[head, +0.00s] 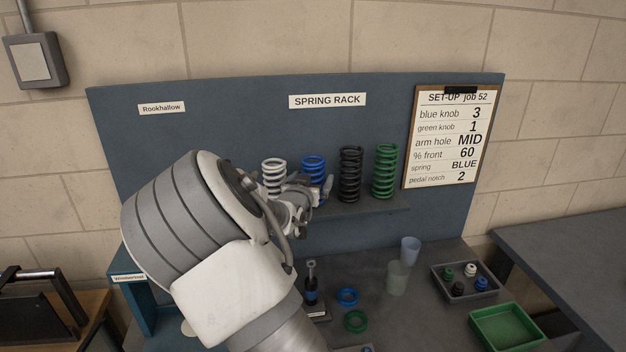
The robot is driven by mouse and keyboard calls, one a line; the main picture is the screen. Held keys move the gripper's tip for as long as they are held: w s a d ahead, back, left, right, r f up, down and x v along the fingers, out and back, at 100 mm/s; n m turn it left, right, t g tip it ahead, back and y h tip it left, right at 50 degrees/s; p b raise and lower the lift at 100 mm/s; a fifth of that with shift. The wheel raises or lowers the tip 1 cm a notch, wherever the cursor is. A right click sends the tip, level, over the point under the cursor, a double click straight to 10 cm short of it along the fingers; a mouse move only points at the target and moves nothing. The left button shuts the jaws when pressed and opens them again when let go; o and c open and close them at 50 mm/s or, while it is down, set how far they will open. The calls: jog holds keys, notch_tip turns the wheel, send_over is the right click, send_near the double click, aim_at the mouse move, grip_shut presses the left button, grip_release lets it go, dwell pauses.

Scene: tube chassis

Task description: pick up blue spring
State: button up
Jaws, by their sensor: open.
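The blue spring (313,167) stands upright on the shelf (362,207) of the spring rack, between a white spring (274,176) and a black spring (350,174). My gripper (322,190) is in front of the blue spring's lower part and partly hides it. The gripper is open. Whether its fingers touch the spring or stand around it cannot be told from this view. My arm comes in from the lower middle and covers the left part of the shelf.
A green spring (385,171) stands right of the black one. On the bench below are a blue ring (347,297), a green ring (356,321), two cups (397,278), a grey tray of small knobs (441,270) and a green tray (507,345). The set-up card (452,140) hangs at right.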

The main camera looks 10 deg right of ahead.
jog(key=shift+x, duration=0.9)
jog(key=shift+c, duration=0.2)
jog(key=shift+r, duration=0.1)
grip_shut()
